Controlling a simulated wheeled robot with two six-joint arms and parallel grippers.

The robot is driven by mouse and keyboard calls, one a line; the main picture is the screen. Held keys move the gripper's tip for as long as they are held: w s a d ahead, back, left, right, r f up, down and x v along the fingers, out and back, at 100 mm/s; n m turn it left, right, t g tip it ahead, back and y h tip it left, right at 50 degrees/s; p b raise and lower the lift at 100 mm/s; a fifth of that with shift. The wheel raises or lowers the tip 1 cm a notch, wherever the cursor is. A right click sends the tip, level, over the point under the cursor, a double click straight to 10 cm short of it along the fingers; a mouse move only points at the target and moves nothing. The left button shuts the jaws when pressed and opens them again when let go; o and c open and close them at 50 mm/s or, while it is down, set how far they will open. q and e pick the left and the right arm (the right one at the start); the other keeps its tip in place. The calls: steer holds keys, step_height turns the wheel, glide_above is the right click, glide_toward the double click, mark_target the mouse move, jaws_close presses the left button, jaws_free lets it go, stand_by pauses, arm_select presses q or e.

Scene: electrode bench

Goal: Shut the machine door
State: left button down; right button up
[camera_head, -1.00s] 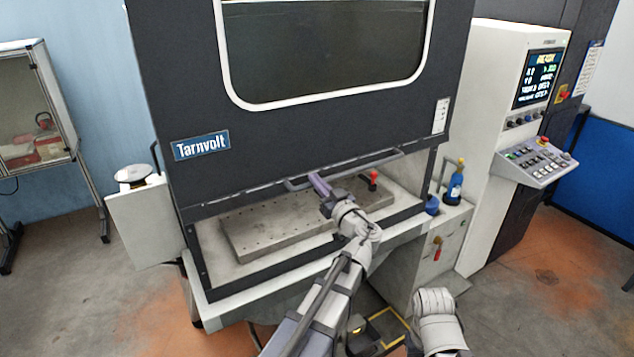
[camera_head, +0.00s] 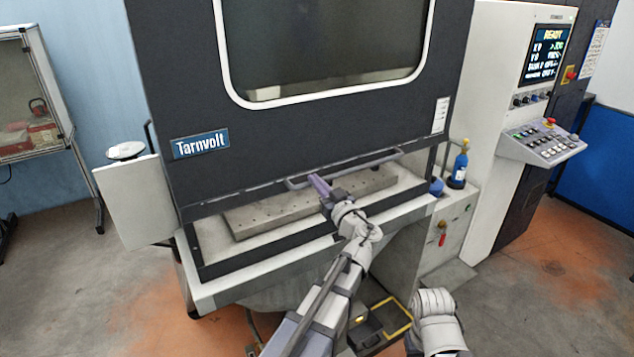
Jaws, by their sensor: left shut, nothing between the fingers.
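The machine door (camera_head: 330,130) is a dark vertical panel with a white-framed window and a blue "Tarnvolt" label. Its lower edge hangs above the machine's front sill (camera_head: 270,258), and an open gap shows the perforated plate (camera_head: 262,219) inside. A grey bar handle (camera_head: 365,164) runs along the door's lower edge. My left gripper (camera_head: 319,186) is shut with its fingertips up at the handle's left part; whether they touch it I cannot tell. My right arm shows at the bottom right, but its gripper's fingers are not visible.
A control panel (camera_head: 541,142) with a lit screen (camera_head: 546,54) stands right of the machine. A blue bottle (camera_head: 459,168) stands on the right ledge. A white side panel (camera_head: 133,202) juts out at left. A glass cabinet (camera_head: 30,100) stands far left.

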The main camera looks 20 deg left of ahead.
arm_select(q)
step_height(320, 180, down, 26)
steer(key=b, duration=2.4)
step_height(320, 180, up, 4)
steer(key=p, duration=0.4)
steer(key=b+v, duration=0.1)
steer(key=v, duration=0.8)
steer(key=shift+f, duration=0.15)
